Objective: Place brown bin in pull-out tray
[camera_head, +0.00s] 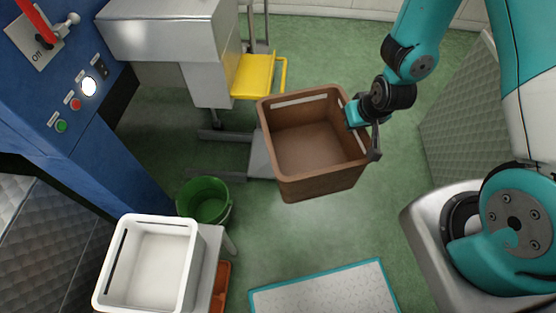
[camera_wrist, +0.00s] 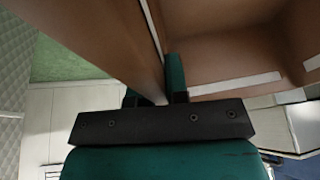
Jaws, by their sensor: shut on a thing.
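The brown bin (camera_head: 312,152) hangs upright and slightly tilted in the air at the middle of the head view, empty inside. My gripper (camera_head: 362,122) is shut on its right wall near the rim. In the wrist view the bin wall (camera_wrist: 110,40) passes between the fingers of my gripper (camera_wrist: 155,88), one inside the bin and one outside. A yellow tray-like part (camera_head: 257,76) juts from the metal machine, behind and left of the bin. I cannot tell for sure that it is the pull-out tray.
A white bin (camera_head: 150,262) stands on a small table at the lower left, with a green bucket (camera_head: 205,200) behind it. A blue control cabinet (camera_head: 75,110) is at the left. A teal-edged mat (camera_head: 325,292) lies in front. Green floor is open around the bin.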

